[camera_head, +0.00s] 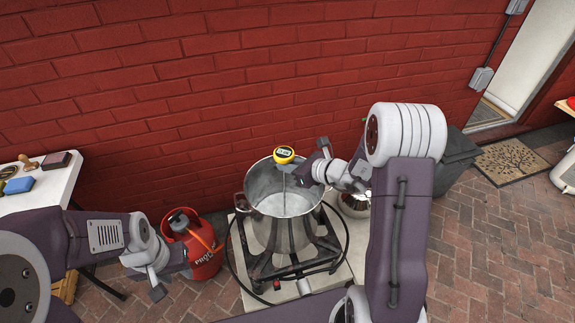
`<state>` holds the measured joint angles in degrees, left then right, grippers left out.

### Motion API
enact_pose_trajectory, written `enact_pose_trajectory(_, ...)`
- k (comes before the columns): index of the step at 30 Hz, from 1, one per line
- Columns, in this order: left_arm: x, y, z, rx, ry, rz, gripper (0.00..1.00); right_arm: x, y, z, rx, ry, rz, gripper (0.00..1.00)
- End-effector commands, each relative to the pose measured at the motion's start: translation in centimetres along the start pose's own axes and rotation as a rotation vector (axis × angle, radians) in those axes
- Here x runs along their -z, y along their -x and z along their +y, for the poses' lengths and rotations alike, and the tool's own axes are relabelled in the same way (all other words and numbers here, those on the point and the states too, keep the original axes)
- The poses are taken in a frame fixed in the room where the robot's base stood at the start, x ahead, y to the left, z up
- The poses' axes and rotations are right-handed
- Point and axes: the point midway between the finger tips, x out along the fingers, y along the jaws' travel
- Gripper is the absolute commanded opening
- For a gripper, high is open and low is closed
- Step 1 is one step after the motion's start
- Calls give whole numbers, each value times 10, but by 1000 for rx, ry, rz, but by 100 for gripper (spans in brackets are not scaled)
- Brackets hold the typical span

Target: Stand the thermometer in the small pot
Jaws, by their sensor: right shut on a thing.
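The thermometer (284,155) has a yellow head with a small display and a thin stem. It is upright, with its head above the rim of a steel pot (262,222) and its stem pointing down into the pot's opening. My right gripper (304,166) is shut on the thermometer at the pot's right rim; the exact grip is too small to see. The pot stands on a burner frame. A shiny rounded metal vessel (354,204) is partly hidden behind my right arm; I cannot tell which is the small pot. My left gripper (170,277) is open and empty at the lower left.
A red gas bottle (203,255) stands left of the burner (262,272), with a hose nearby. A white table (42,188) with small items is at the far left. A brick wall (200,90) closes off the back. A dark bin (456,160) and doormat (510,161) are at right.

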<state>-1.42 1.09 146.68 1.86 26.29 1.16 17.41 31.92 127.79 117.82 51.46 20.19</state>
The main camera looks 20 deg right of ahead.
Motion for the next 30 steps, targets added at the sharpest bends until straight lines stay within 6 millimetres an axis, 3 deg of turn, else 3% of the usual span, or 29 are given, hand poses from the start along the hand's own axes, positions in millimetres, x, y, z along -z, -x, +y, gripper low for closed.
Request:
enact_pose_trajectory(1,-1,-12,0,0,0,0,36,10,-5,0,0,0,-1,0)
enact_pose_trajectory(10,-4,-39,-1,0,0,0,36,33,-17,0,0,1,-1,0)
enact_pose_trajectory(24,-5,-45,-1,0,0,0,36,38,-20,0,0,1,0,0)
enact_pose_trajectory(25,-5,-45,-1,0,0,0,36,38,-20,0,0,1,0,16)
enact_pose_trajectory(27,-5,-45,-1,0,0,0,36,38,-20,0,0,1,0,36)
enact_pose_trajectory(30,-5,-45,-1,0,0,0,36,38,-20,0,0,0,0,39)
